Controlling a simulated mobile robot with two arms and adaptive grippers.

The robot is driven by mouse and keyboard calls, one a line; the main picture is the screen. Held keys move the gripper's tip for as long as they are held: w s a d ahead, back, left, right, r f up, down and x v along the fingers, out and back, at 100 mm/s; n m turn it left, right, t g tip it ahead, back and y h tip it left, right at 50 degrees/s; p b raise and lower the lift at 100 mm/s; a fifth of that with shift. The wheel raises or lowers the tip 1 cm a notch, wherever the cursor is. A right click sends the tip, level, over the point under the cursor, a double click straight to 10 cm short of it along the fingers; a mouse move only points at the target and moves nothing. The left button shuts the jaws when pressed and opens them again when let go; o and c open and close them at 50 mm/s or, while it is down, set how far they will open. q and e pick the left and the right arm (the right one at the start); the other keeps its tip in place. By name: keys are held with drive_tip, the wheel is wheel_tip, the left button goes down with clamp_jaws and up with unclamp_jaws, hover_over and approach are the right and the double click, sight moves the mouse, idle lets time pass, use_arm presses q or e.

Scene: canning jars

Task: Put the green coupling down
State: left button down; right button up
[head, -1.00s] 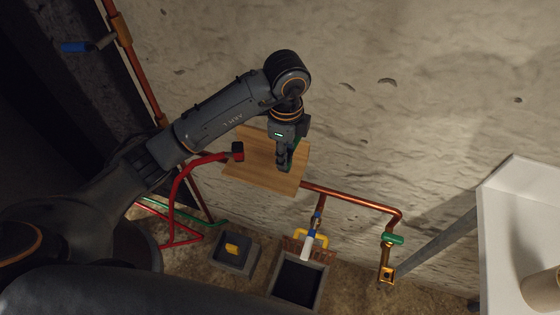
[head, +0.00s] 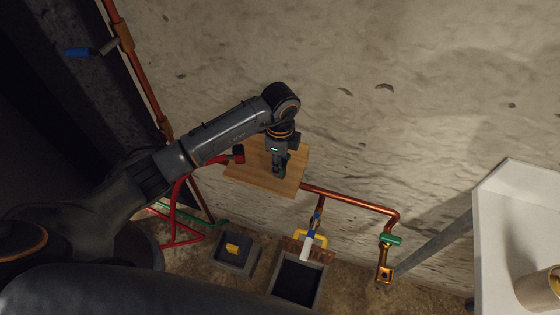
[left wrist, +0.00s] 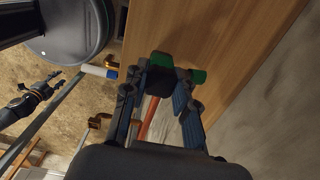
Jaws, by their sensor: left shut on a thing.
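My left gripper (head: 278,174) is over the wooden board (head: 240,178) in the head view. In the left wrist view its two fingers (left wrist: 158,108) reach toward the wood surface (left wrist: 225,30). The green coupling (left wrist: 198,77) is at the fingertips there, partly covered by the dark finger pads, and the gripper is shut on it. In the head view the gripper hides the coupling. I cannot tell whether the coupling touches the board. My right gripper (left wrist: 46,86) seems to show small at the left of the wrist view; its finger state is unclear.
A copper pipe (head: 350,196) with a green-handled valve (head: 391,240) runs right of the board. Below are an open dark bin (head: 321,289) and a grey box with a yellow piece (head: 232,248). A red frame (head: 174,208) stands left; a white worktop (head: 510,205) is at right.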

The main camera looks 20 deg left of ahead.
use_arm(q)
drive_tip(key=shift+f, duration=0.3)
drive_tip(key=c, duration=1.1)
unclamp_jaws()
drive_tip(key=shift+o, duration=0.2)
drive_tip(key=shift+r, duration=0.6)
wheel_tip(320, 180, up, 12)
drive_tip(key=b, duration=0.1)
drive_tip(key=shift+f, duration=0.2)
drive_tip(key=shift+d, duration=0.1)
